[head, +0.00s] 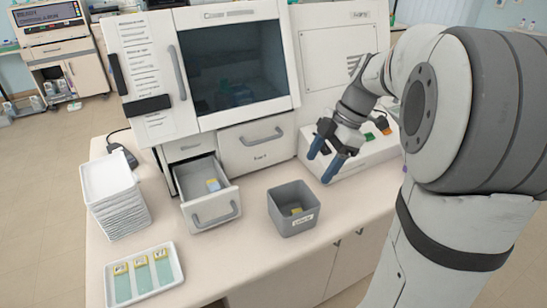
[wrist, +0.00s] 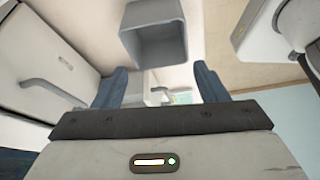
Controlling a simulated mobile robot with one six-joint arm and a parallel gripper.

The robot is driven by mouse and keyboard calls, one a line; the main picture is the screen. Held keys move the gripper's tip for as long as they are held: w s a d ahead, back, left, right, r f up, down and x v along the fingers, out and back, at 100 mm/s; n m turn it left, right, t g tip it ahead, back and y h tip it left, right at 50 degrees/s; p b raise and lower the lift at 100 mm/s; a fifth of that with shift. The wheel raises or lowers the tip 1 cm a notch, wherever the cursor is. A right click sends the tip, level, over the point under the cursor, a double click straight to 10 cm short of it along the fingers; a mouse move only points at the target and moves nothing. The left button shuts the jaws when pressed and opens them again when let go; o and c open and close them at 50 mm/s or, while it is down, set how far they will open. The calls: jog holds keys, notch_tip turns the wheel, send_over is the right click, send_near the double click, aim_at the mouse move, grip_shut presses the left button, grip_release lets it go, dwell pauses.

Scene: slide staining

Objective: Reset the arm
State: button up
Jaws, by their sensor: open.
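My gripper (head: 320,167) hangs at the end of my arm at the right of the head view. Its two blue fingers are apart with nothing between them. It is in the air above the right part of the bench, up and to the right of the grey bin (head: 290,225). In the wrist view my gripper (wrist: 161,78) also shows two spread, empty fingers. The grey bin (wrist: 153,47) appears beyond them near the top. My arm comes in from the right and hides part of the bench.
A staining machine (head: 237,75) stands behind, with an open drawer (head: 211,210) holding a small labelled slide. A stack of white trays (head: 117,205) and a white tray with several slides (head: 178,266) are at the left. The yellow-marked item inside the bin is partly hidden. The bench front is clear.

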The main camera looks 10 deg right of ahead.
jog(key=s+a+f+m+t+h, duration=0.1)
jog(key=s+a+f+m+h, duration=0.1)
jog(key=s+m, duration=0.5)
jog(key=s+a+f+m+t+h, duration=0.2)
jog(key=s+m, duration=0.5)
jog(key=m, duration=0.5)
jog(key=shift+s+a+t+h, duration=0.25)
jog(key=shift+a+t+h, duration=0.05)
jog(key=shift+a+h, duration=0.1)
